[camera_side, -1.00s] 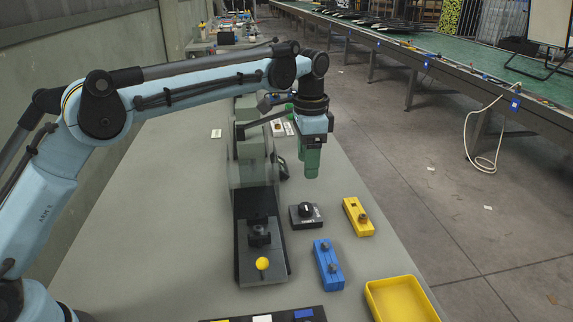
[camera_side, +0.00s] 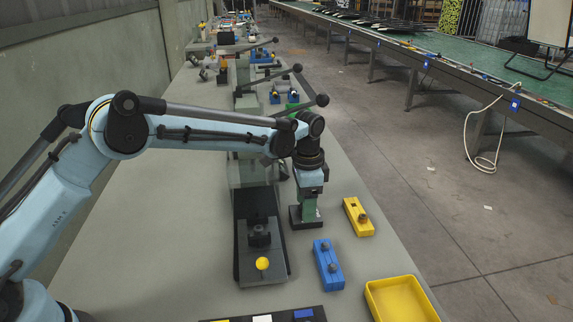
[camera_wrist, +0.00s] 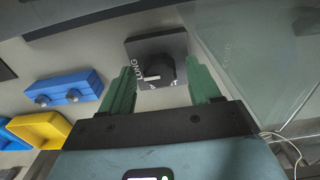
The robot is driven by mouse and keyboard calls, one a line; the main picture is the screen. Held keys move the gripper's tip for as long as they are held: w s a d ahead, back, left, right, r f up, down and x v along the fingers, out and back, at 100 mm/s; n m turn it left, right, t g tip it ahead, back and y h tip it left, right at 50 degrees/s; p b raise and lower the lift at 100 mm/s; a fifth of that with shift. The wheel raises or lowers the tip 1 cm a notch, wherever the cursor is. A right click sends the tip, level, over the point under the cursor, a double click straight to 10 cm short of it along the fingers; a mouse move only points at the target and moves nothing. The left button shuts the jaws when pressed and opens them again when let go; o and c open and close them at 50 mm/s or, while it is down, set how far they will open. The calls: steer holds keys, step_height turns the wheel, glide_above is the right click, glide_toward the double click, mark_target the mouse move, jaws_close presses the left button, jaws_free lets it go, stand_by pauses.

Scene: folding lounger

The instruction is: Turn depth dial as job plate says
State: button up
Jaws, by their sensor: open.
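The depth dial is a black round knob (camera_wrist: 155,70) with a white pointer line, on a dark square base with white lettering, part of which reads "LONG". In the wrist view it lies between the green fingers of my gripper (camera_wrist: 160,90), which stand apart on either side of it. In the side view my gripper (camera_side: 308,205) points down over the dial base (camera_side: 303,222) and hides the knob. I cannot tell whether the fingers touch the knob. I cannot make out a job plate for certain.
A grey-green press with a black bed (camera_side: 262,268) and yellow ball stands just left of my gripper. A yellow block (camera_side: 358,216), a blue block (camera_side: 328,265) and a yellow tray (camera_side: 402,300) are to the right and front. Bare table lies left of the press.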

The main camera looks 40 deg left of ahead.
steer(key=c, duration=1)
steer(key=shift+c, duration=0.2)
steer(key=shift+n, duration=0.3)
steer(key=n, duration=0.3)
steer(key=shift+n, duration=0.4)
steer(key=n, duration=0.4)
steer(key=shift+n, duration=0.3)
steer(key=n, duration=0.4)
steer(key=shift+w+n, duration=0.1)
steer(key=shift+n, duration=2.4)
